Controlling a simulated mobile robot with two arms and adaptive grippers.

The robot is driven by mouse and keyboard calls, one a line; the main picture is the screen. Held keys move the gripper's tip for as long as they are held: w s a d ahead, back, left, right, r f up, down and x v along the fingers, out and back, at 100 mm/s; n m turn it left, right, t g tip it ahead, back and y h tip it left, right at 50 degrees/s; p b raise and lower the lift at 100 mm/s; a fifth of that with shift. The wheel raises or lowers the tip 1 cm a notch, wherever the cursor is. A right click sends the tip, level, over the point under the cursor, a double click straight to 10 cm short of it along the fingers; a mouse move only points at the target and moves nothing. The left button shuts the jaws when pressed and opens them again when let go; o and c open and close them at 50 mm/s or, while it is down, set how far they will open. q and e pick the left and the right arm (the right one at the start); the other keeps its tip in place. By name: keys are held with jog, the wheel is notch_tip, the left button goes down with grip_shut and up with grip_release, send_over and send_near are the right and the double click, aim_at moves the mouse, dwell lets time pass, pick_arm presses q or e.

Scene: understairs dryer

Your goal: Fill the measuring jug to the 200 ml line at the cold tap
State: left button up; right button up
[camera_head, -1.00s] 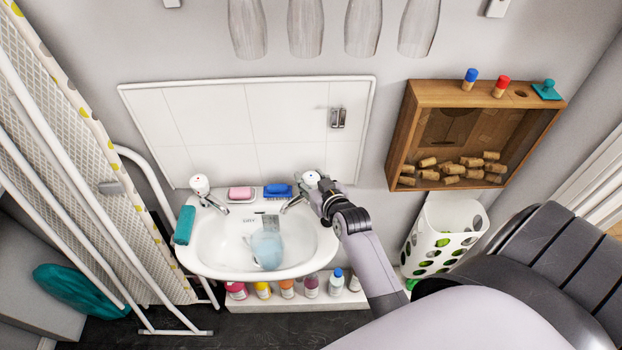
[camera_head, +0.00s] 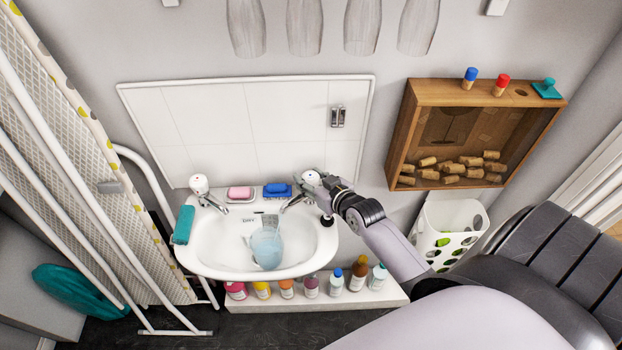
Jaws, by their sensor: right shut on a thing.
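The measuring jug (camera_head: 266,248) is clear with a bluish tint and stands in the white basin (camera_head: 212,250). The jug's fill level and line are too small to read. The right-hand tap (camera_head: 298,199) has a white round head (camera_head: 311,178) and its spout points toward the jug. My right gripper (camera_head: 318,184) is at this tap head, shut on it from the right. The left-hand tap (camera_head: 204,192) stands free at the basin's back left. No left gripper shows.
A pink soap (camera_head: 240,192) and a blue brush (camera_head: 277,190) lie on the basin's back ledge. A teal cloth (camera_head: 184,225) hangs at its left edge. Several bottles (camera_head: 336,283) line a low shelf below. A wooden box of corks (camera_head: 460,150) hangs on the right wall.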

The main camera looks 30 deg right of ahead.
jog(key=o, duration=1.2)
jog(key=shift+s, duration=0.1)
jog(key=v, duration=1.1)
jog(key=shift+s+r, duration=0.25)
jog(key=shift+s, duration=0.1)
